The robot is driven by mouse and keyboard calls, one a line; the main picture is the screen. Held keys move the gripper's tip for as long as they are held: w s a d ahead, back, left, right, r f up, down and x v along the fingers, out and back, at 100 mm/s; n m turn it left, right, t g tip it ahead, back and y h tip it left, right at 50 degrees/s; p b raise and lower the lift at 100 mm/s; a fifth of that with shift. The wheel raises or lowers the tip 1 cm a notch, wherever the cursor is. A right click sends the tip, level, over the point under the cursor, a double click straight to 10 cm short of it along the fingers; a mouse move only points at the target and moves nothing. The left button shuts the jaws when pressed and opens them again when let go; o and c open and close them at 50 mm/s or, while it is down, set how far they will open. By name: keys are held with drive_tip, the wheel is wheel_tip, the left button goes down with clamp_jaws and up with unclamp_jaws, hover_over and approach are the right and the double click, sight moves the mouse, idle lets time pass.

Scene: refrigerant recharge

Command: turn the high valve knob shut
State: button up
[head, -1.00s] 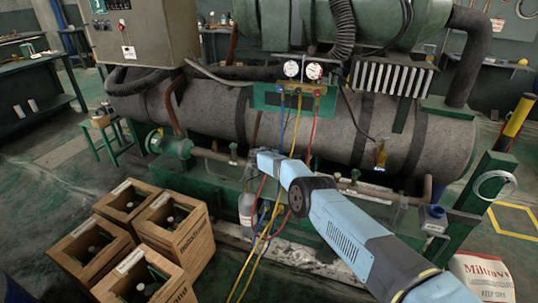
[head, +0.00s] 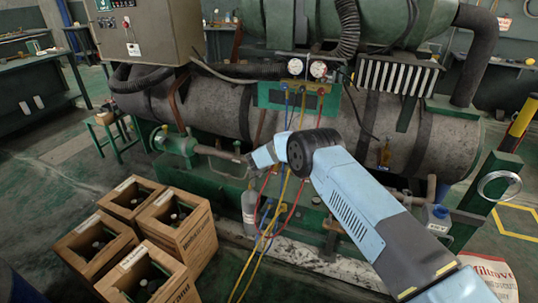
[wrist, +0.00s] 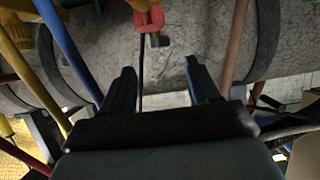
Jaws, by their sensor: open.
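The green manifold panel (head: 291,97) stands in front of the big grey tank, with two round gauges above it. A small red part (head: 321,92), which looks like the high-side knob, sits at its right end, but its shape is too small to tell. My gripper (wrist: 163,82) is open and empty. In the head view it is low and left of the panel, its fingertips hard to make out. In the wrist view a red part (wrist: 147,17) with a dark fitting below it lies beyond and above the gap between the fingers, apart from them. I cannot tell whether this is the knob.
Blue, yellow and red hoses (head: 285,190) hang from the panel close to my arm. A grey cylinder (head: 249,208) stands below. The grey tank (head: 220,105) is behind. Wooden crates (head: 150,235) stand on the floor at left.

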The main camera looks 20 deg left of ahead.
drive_tip(key=shift+v, duration=2.85)
drive_tip(key=shift+a, duration=0.1)
